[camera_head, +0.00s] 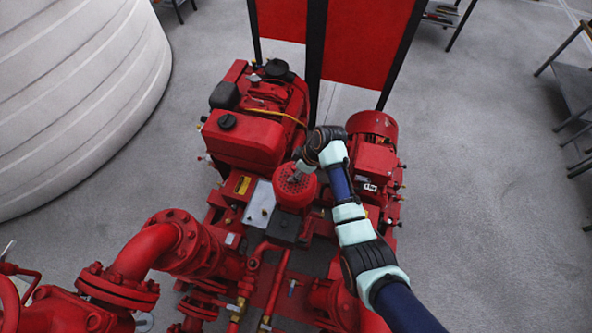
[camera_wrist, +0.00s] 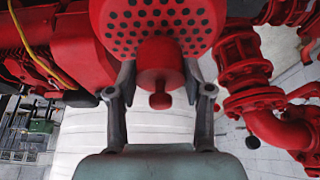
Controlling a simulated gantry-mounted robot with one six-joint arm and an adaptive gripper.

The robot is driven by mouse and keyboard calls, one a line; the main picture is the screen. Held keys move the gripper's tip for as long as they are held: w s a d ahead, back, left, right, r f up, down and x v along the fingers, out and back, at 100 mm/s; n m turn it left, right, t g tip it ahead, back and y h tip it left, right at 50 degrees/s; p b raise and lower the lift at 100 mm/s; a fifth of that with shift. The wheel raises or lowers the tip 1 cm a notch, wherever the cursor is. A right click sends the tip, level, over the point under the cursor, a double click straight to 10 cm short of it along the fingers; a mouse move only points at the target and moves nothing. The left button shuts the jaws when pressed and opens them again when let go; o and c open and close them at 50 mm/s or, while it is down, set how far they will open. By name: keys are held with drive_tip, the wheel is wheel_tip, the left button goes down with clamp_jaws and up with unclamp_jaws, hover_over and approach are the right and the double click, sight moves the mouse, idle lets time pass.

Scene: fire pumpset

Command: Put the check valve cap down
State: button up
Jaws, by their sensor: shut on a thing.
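My gripper (camera_head: 299,167) is above the middle of the red pumpset, at a red round part with a perforated top (camera_head: 294,187). In the wrist view, my gripper's two grey fingers (camera_wrist: 158,82) stand on either side of a red round piece with a small knob, which I take as the check valve cap (camera_wrist: 158,62). The fingers are shut on it. The perforated red disc (camera_wrist: 160,22) is just behind the cap in that view. I cannot tell whether the cap touches it. In the head view, I cannot clearly make out the cap.
A red engine (camera_head: 245,140) is left of my gripper and a red motor (camera_head: 372,165) is right of it. Large flanged red pipes (camera_head: 150,250) fill the lower left. A white ribbed tank (camera_head: 75,95) stands upper left. Open grey floor (camera_head: 490,180) is at right.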

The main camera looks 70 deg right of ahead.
drive_tip(key=shift+f+b, duration=0.35)
drive_tip(key=shift+f, duration=0.2)
drive_tip(key=o, duration=1.2)
drive_tip(key=shift+r, duration=0.1)
drive_tip(key=p+v, duration=0.1)
drive_tip(key=v, duration=1.2)
drive_tip(key=shift+w+r+p, duration=0.1)
drive_tip(key=shift+w+p, duration=0.05)
drive_tip(key=shift+p, duration=0.25)
